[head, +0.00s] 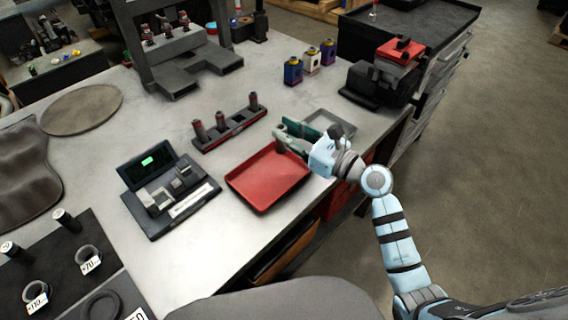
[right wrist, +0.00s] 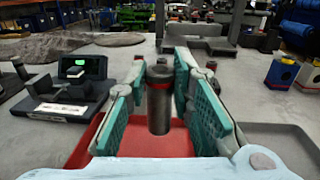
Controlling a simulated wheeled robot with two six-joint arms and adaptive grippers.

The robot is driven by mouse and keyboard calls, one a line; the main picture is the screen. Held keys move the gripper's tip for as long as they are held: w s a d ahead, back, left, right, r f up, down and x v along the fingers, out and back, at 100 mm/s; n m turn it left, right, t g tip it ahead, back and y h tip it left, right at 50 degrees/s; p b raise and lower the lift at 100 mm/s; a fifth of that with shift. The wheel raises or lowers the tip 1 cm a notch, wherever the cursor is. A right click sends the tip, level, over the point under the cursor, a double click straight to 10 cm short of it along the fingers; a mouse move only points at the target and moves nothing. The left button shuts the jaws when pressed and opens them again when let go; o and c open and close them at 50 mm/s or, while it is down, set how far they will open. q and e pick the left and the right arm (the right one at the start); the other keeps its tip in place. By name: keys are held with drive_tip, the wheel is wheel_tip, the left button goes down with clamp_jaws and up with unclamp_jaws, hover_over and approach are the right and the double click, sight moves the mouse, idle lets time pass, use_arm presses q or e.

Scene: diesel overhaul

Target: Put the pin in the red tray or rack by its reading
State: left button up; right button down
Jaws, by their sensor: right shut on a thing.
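My right gripper (head: 290,133) is over the far right end of the red tray (head: 262,200). In the right wrist view its teal finger pads (right wrist: 160,85) are shut on a dark, upright pin (right wrist: 159,105), with the red tray (right wrist: 145,143) below and behind it. My left gripper is out of view.
A grey tray (head: 346,127) lies right of my right gripper. Small bottles (head: 293,72) and a black-and-red machine (head: 385,75) stand behind. A black mat (head: 55,270) with pins, rings and number tags is at front left.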

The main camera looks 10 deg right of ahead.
drive_tip(key=f+b, duration=0.1)
drive_tip(key=f, duration=0.1)
drive_tip(key=w+f, duration=0.1)
drive_tip(key=f, duration=0.2)
drive_tip(key=w+f+b, duration=0.1)
drive_tip(key=f, duration=0.2)
drive_tip(key=shift+b, duration=0.35)
drive_tip(key=shift+f, duration=0.4)
drive_tip(key=shift+s+r, duration=0.2)
drive_tip(key=shift+s, duration=0.05)
drive_tip(key=shift+s+r, duration=0.1)
drive_tip(key=shift+s, duration=0.1)
drive_tip(key=c, duration=1.8)
unclamp_jaws()
drive_tip(key=shift+w, duration=0.1)
drive_tip(key=shift+c, duration=0.2)
drive_tip(key=o, duration=0.4)
drive_tip(key=shift+f, duration=0.2)
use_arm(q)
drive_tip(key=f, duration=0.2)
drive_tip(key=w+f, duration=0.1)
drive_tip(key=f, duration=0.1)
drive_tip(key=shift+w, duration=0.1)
use_arm(e)
drive_tip(key=shift+o, duration=0.2)
drive_tip(key=shift+r, duration=0.1)
